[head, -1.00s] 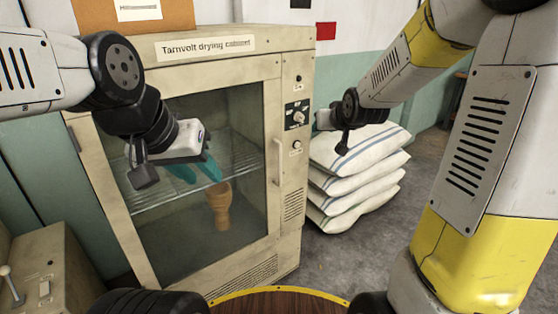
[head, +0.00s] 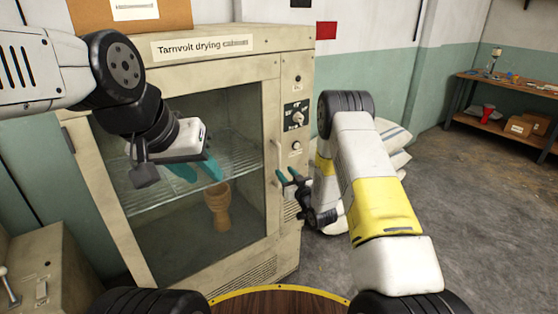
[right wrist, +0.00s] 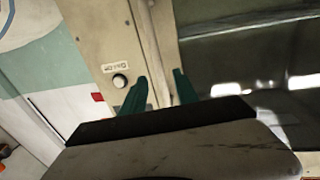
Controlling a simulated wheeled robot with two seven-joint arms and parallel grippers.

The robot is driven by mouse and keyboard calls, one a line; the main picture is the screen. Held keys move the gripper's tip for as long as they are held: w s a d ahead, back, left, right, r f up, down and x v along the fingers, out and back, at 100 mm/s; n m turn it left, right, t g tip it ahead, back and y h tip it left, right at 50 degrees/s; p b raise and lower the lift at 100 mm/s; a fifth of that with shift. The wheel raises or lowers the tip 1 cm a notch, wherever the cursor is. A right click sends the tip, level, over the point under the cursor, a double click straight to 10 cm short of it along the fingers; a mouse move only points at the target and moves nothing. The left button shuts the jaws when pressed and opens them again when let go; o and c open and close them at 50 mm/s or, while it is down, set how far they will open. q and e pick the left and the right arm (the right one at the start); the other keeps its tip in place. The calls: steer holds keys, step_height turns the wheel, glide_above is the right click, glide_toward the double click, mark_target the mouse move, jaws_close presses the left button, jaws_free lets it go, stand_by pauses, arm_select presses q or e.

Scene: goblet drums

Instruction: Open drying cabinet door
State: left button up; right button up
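The beige drying cabinet (head: 215,62) stands in front of me with its glass door (head: 130,235) shut. The slim vertical door handle (head: 276,160) is on the door's right edge. My right gripper (head: 288,176) is open, just right of the handle, with its teal fingers pointing toward it. In the right wrist view the open fingers (right wrist: 159,88) face the strip where the door meets the control panel; I cannot tell whether they touch the handle. My left gripper (head: 196,171) is open and empty in front of the glass. A brown goblet drum (head: 218,207) shows behind the glass.
White sacks (head: 394,142) are stacked right of the cabinet, partly hidden by my right arm. A round wooden surface (head: 280,302) with a yellow rim lies close to me. A workbench (head: 500,82) stands at the far right. The grey floor between is clear.

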steer(key=x, duration=0.6)
steer(key=shift+w+a, duration=0.1)
steer(key=shift+w, duration=0.2)
jaws_close()
stand_by(1.1)
